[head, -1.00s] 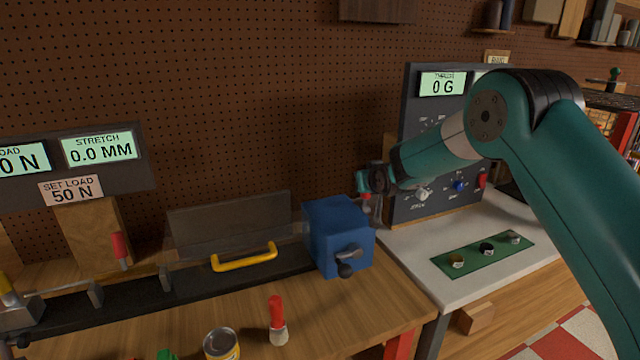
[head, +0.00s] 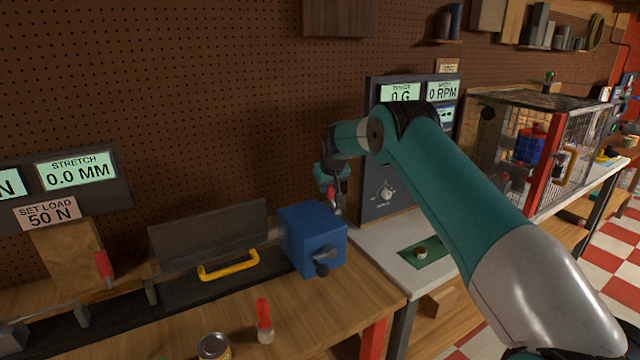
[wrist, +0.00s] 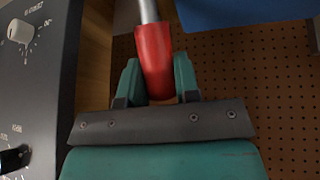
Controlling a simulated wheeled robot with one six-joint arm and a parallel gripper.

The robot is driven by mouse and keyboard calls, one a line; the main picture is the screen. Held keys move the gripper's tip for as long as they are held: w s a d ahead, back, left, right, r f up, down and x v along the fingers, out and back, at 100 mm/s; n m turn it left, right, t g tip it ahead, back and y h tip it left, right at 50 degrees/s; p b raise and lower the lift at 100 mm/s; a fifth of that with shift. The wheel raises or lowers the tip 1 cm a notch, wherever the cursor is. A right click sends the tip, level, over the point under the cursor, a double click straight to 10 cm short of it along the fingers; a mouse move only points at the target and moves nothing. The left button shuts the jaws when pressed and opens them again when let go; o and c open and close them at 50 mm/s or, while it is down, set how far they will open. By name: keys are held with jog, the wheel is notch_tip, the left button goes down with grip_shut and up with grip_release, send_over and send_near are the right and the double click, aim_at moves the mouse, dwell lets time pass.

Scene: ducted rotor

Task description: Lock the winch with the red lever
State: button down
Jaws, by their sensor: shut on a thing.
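The blue winch box (head: 312,240) stands at the right end of the dark rail, with a grey crank on its front. The red lever (head: 331,194) stands up at the winch's right rear side, on a grey metal shaft. My gripper (head: 331,184) is at the lever's top. In the wrist view the lever's red grip (wrist: 154,62) lies between the two green fingers of my gripper (wrist: 158,88), which are shut on it. Its metal shaft runs out towards the upper edge, beside the blue winch (wrist: 235,12). The lever's foot is hidden.
A second red-handled lever (head: 104,265) stands on the rail at left. A yellow handle (head: 229,265), a red-handled brush (head: 264,322) and a can (head: 214,346) are nearby. The dark instrument panel (head: 385,200) stands close to my gripper's right. A mesh cage (head: 560,150) is farther right.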

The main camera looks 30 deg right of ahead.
jog(key=shift+w+r, duration=0.1)
jog(key=c, duration=0.8)
grip_release()
jog(key=shift+c, duration=0.2)
jog(key=b+v, duration=0.6)
jog(key=v, duration=1.1)
jog(key=shift+a+r, duration=0.1)
jog(key=shift+r, duration=0.05)
